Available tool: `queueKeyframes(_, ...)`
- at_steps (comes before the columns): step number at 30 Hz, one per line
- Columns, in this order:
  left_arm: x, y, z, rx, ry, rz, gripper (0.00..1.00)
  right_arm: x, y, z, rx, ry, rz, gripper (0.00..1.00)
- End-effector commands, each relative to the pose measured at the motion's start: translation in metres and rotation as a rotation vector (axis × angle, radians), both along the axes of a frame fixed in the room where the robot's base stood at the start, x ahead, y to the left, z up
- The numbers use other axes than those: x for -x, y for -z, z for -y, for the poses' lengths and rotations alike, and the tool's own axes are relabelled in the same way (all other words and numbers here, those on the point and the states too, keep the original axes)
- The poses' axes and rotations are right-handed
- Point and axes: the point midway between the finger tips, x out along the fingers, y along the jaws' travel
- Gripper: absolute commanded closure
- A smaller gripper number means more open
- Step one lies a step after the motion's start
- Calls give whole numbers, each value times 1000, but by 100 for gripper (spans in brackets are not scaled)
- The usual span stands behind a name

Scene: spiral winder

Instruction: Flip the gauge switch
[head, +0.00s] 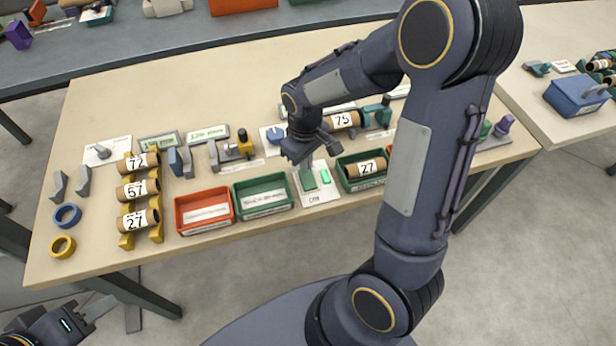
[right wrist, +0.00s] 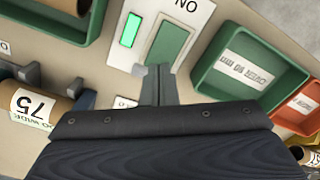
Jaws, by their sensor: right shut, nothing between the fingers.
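The gauge switch is a green rocker (head: 308,180) on a white plate marked ON, on the front half of the table. A bright green lit lamp (head: 324,176) sits beside it. In the right wrist view the rocker (right wrist: 168,48) and the lit lamp (right wrist: 131,30) are both clear. My right gripper (head: 304,164) is shut and empty, just behind the rocker. Its fingertips (right wrist: 159,72) are close to the rocker's edge; I cannot tell whether they touch it. My left gripper (head: 98,309) is at the lower left, away from the table; its finger opening is unclear.
A green bin (head: 263,206) and a red bin (head: 204,229) stand left of the switch. Another green bin (head: 344,182) holding a roll marked 27 (head: 366,168) stands right. A roll marked 75 (head: 342,120) sits behind. My right arm hides part of the table's right side.

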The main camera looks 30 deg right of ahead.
Motion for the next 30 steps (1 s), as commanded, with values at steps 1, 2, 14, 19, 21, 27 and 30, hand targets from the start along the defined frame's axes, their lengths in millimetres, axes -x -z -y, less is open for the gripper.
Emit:
queueKeyframes(1,0,0,0,0,0,0,64,0,0,0,0,0,0,100)
queueKeyframes(2,0,0,0,0,0,0,64,0,0,0,0,0,0,100)
queueKeyframes(14,0,4,0,0,0,0,64,0,5,0,0,0,0,100)
queueKeyframes(19,0,6,0,0,0,0,64,0,8,0,0,0,0,100)
queueKeyframes(21,0,7,0,0,0,0,64,0,9,0,0,0,0,100)
queueKeyframes(27,0,10,0,0,0,0,64,0,12,0,0,0,0,100)
queueKeyframes(30,0,11,0,0,0,0,64,0,13,0,0,0,0,100)
